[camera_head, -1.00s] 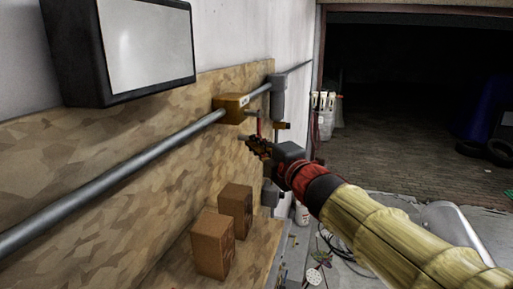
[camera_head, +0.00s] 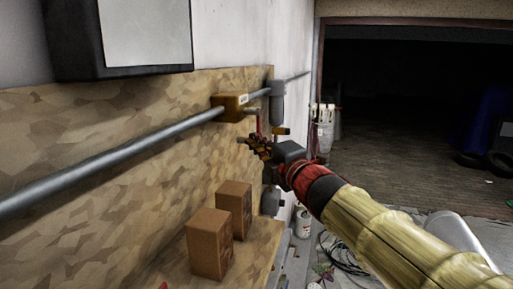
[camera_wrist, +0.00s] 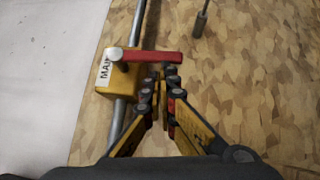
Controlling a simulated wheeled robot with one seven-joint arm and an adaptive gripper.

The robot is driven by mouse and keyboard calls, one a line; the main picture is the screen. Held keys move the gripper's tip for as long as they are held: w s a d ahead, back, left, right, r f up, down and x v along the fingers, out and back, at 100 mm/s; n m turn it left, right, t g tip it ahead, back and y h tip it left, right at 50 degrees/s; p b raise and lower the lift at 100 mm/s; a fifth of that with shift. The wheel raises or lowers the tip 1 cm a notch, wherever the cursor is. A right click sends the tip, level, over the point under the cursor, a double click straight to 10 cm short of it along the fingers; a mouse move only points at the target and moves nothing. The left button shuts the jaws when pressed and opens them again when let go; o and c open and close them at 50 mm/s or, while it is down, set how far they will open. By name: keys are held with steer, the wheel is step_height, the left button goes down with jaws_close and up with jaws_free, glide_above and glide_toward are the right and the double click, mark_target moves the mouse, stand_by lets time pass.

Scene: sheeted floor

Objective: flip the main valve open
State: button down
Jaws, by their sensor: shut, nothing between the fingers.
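The main valve is a yellow block (camera_wrist: 107,72) on a grey pipe, with a white label partly reading "MAI". It also shows on the wall in the head view (camera_head: 230,101). Its red lever (camera_wrist: 150,57) points across the pipe, out from a round grey pivot on the block. In the head view the red lever (camera_head: 259,124) hangs down. My gripper (camera_wrist: 160,80) is shut and empty, its fingertips right beside the lever's outer part. I cannot tell whether they touch it. In the head view my gripper (camera_head: 252,146) is just below the valve.
The pipe (camera_head: 120,154) runs along a wooden board. Two brown boxes (camera_head: 209,243) (camera_head: 235,207) stand on a ledge below. A dark-framed panel (camera_head: 145,30) hangs at upper left. Cables lie on the floor.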

steer(key=shift+f+b, duration=0.25)
steer(key=shift+b, duration=0.25)
steer(key=w+d+r+n+g+y+b, duration=0.1)
steer(key=w+n+y+b, duration=0.3)
steer(key=n+y+b, duration=0.4)
steer(key=w+d+r+n+g+y+b, duration=0.1)
steer(key=w+n+g+y+b, duration=0.3)
steer(key=n+y+b, duration=0.4)
steer(key=w+d+n+b, duration=0.1)
steer(key=n+b, duration=0.6)
steer(key=b, duration=0.5)
steer(key=shift+d+r, duration=0.15)
steer(key=shift+d, duration=0.25)
steer(key=shift+w, duration=0.1)
